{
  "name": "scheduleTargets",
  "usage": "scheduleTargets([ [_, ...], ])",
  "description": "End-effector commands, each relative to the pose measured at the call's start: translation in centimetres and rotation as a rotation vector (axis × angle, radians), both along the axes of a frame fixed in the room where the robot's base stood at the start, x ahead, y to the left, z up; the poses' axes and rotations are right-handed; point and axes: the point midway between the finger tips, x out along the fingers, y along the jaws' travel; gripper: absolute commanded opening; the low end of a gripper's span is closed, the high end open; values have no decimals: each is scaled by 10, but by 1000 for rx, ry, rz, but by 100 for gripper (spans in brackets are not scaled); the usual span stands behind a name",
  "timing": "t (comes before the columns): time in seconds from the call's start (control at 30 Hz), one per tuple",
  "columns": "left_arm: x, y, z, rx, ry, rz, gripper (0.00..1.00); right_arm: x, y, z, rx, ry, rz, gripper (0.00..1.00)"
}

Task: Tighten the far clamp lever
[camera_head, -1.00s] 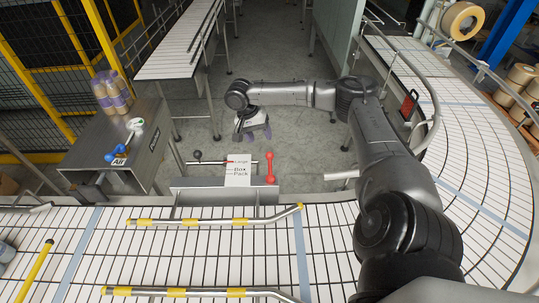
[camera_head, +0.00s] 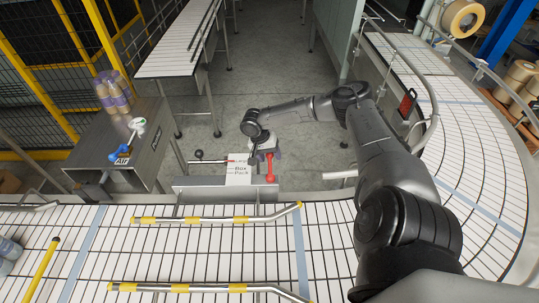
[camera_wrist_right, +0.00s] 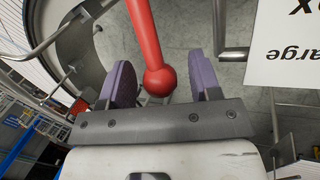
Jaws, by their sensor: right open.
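A red lever (camera_head: 270,167) with a ball knob stands upright just right of a white sign panel, beyond the near conveyor. In the right wrist view the red lever (camera_wrist_right: 144,32) ends in a round knob that lies between the two purple finger pads. My right gripper (camera_wrist_right: 163,80) is open around the knob, with gaps visible on both sides. In the head view my right gripper (camera_head: 266,153) is just behind the red lever and partly hidden by it. A thin rod with a black knob (camera_head: 198,154) lies left of the sign. My left gripper is out of view.
The white sign (camera_head: 238,172) is close beside the lever. A near conveyor (camera_head: 200,262) with striped guide rails (camera_head: 205,220) runs along the front, and a curved conveyor (camera_head: 470,150) lies at right. A metal box (camera_head: 125,150) stands at left. Grey floor (camera_head: 270,70) is clear beyond.

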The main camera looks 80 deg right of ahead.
Motion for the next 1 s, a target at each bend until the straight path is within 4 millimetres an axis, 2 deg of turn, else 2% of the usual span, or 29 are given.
scheduleTargets([
  [0.13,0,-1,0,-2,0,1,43,0,0,0,0,1,0,56],
  [0.7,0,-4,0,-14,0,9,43,0,0,0,0,1,0,1],
  [1.0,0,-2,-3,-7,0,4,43,3,-3,-1,0,0,-8,0],
])
